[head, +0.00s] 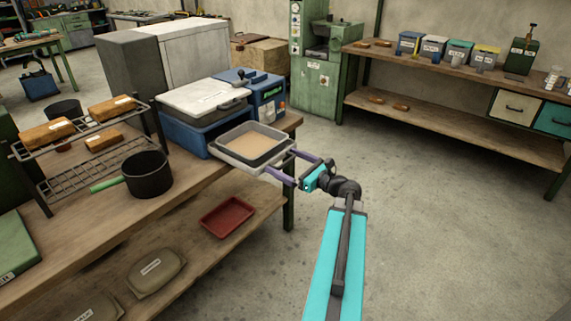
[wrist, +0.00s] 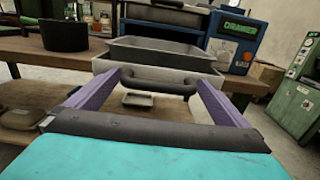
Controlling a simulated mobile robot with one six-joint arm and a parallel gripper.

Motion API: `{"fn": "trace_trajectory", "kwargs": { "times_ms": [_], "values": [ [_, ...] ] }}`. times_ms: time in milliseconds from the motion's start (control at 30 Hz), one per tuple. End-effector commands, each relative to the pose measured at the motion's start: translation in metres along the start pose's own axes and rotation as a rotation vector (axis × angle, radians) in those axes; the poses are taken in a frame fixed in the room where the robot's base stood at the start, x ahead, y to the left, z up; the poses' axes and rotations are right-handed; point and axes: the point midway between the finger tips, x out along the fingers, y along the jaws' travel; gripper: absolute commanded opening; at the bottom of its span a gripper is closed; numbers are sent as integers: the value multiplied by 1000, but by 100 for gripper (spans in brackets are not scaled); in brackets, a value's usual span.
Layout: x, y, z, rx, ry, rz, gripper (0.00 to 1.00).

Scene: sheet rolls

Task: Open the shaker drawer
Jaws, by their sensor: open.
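The shaker (head: 205,126) is a blue box with a pale lid on the left workbench. Its light grey drawer (head: 225,154) stands out from the front toward my arm, and a dark-rimmed pan (head: 277,154) of tan grains sits in it. In the wrist view the drawer front (wrist: 208,72) carries a dark bar handle (wrist: 158,84). My gripper (head: 280,164) is at the drawer front with its purple fingers spread. In the wrist view the gripper (wrist: 160,78) has one finger at each end of the handle; whether they touch it is unclear.
A black pot (head: 148,174) with a green handle and a wire rack (head: 75,150) with wooden blocks stand left on the bench. A red tray (head: 228,218) lies on the lower shelf. The floor (head: 430,220) at right is clear.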

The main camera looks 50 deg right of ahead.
Motion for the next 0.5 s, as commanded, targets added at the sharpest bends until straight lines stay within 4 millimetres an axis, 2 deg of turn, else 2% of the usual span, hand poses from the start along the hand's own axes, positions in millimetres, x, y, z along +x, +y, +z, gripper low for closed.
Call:
{"fn": "trace_trajectory", "kwargs": {
  "times_ms": [267,500],
  "values": [
    [-15,1,0,1,0,1,100],
    [-45,0,0,1,0,-2,100]
  ]
}}
